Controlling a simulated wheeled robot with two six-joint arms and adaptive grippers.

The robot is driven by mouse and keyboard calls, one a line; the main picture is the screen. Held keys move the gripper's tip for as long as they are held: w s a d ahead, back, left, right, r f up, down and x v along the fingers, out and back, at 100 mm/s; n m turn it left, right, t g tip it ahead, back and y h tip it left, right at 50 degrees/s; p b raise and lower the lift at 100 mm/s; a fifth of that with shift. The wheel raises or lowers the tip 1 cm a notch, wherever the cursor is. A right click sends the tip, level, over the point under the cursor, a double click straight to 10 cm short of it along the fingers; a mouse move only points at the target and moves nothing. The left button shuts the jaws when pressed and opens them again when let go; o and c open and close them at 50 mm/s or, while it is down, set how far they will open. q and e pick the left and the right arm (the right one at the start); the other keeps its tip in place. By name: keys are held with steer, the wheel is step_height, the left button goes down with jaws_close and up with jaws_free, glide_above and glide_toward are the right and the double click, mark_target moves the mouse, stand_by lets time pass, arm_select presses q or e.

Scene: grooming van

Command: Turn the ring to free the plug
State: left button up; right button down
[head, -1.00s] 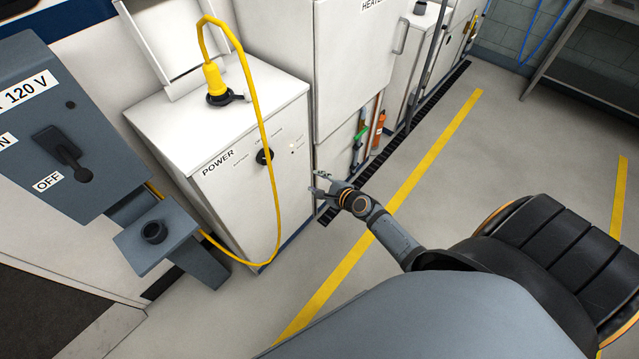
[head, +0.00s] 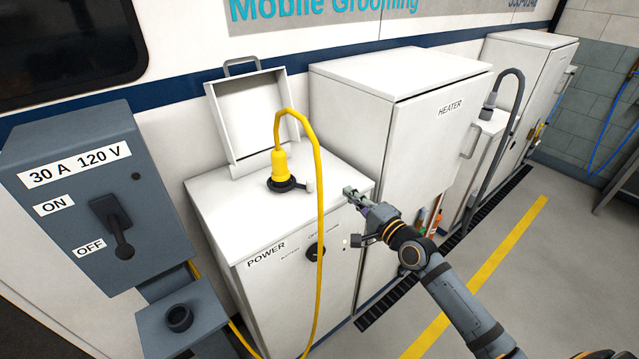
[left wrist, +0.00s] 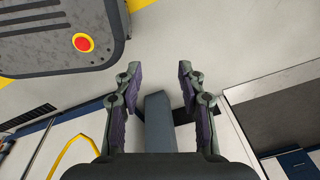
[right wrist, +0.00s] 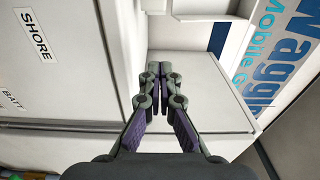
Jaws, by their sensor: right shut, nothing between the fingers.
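The yellow plug (head: 279,163) stands upright in an inlet on top of the white power cabinet (head: 215,202), its yellow cable looping up and down the cabinet front. The dark ring (head: 284,184) sits around the plug's base, with a small grey cap beside it. My right gripper (head: 349,191) is shut and empty at the cabinet's right top edge, apart from the plug and to its right. In the right wrist view its fingertips (right wrist: 159,68) meet; the plug is not seen there. My left gripper (left wrist: 156,72) is open and empty, seen only in the left wrist view.
An open white lid (head: 248,110) stands behind the plug. The grey switch box (head: 85,190), its handle toward OFF, is at the left with a holder (head: 180,316) below. The tall heater cabinet (head: 400,115) stands right of the power cabinet.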

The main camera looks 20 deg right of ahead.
mark_target(322, 193)
steer(key=b+x, duration=0.1)
steer(key=x, duration=0.8)
steer(key=shift+w+f, duration=0.2)
steer(key=shift+w, duration=0.15)
steer(key=a+p, duration=0.1)
steer(key=s+a+p, duration=0.1)
steer(key=shift+a, duration=0.35)
steer(key=shift+s+a, duration=0.25)
steer(key=shift+s, duration=0.15)
steer(key=shift+s+a, duration=0.1)
steer(key=shift+a, duration=0.05)
arm_select(q)
steer(key=shift+s+a+r, duration=0.2)
steer(key=shift+s+r, duration=0.3)
steer(key=shift+s, duration=0.1)
arm_select(e)
steer(key=shift+f, duration=0.15)
arm_select(q)
steer(key=shift+w+r, duration=0.1)
